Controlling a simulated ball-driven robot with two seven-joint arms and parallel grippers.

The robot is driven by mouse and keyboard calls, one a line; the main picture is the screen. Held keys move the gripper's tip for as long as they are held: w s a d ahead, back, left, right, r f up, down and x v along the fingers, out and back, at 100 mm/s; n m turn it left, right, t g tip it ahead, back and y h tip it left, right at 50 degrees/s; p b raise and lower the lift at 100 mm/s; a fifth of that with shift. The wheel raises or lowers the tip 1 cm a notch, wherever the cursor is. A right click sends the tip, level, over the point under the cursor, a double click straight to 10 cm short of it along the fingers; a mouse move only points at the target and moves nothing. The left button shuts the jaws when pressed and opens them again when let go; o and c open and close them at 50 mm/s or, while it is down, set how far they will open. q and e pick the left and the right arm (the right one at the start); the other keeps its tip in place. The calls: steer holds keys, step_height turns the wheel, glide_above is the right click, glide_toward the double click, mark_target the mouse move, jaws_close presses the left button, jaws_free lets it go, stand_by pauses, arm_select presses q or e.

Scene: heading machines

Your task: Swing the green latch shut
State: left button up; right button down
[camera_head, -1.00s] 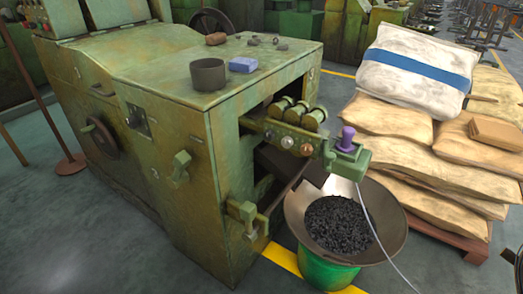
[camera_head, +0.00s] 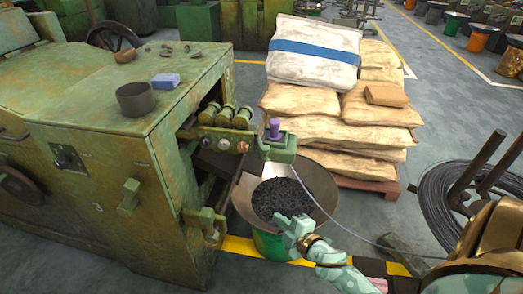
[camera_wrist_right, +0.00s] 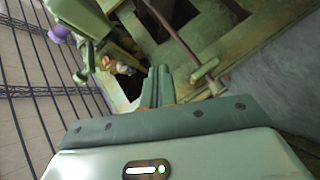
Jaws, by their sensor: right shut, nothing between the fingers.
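A green latch (camera_head: 205,222) with a blocky handle sits low on the near corner of the green machine (camera_head: 110,150). Its exact swing angle is hard to tell. A similar green handle (camera_head: 129,195) is on the machine's front panel to its left. My right gripper (camera_head: 288,224) is shut and empty, in front of the bowl of dark pieces and to the right of the latch, apart from it. In the right wrist view the shut fingers (camera_wrist_right: 160,84) point toward the machine's open frame. My left gripper is not in view.
A wide bowl of dark pieces (camera_head: 238,205) stands on a green bucket beside the machine. A green box with a purple knob (camera_head: 277,148) and a cable hangs above it. Stacked sacks (camera_head: 335,120) are behind, and a wire coil (camera_head: 435,205) is right.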

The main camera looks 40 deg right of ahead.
mark_target(262, 156)
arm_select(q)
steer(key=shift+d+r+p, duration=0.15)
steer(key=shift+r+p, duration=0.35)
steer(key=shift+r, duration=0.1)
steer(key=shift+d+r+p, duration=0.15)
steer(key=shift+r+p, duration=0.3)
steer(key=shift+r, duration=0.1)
arm_select(e)
steer(key=w+r+n+t+y, duration=0.1)
steer(key=w+r+n+t, duration=0.2)
steer(key=r, duration=1.2)
steer(key=shift+w+a+n+y, duration=0.15)
steer(key=shift+w+n+y, duration=0.25)
steer(key=shift+n, duration=0.1)
steer(key=shift+r, duration=0.1)
steer(key=w+b, duration=0.1)
steer(key=w, duration=0.9)
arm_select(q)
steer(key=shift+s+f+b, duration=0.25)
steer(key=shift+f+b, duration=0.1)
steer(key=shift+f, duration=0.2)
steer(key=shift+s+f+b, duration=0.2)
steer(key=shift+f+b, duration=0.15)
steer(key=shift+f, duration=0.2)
arm_select(e)
steer(key=shift+s+d, duration=0.25)
steer(key=shift+d, duration=0.55)
steer(key=shift+s+d, duration=0.25)
steer(key=shift+d, duration=0.5)
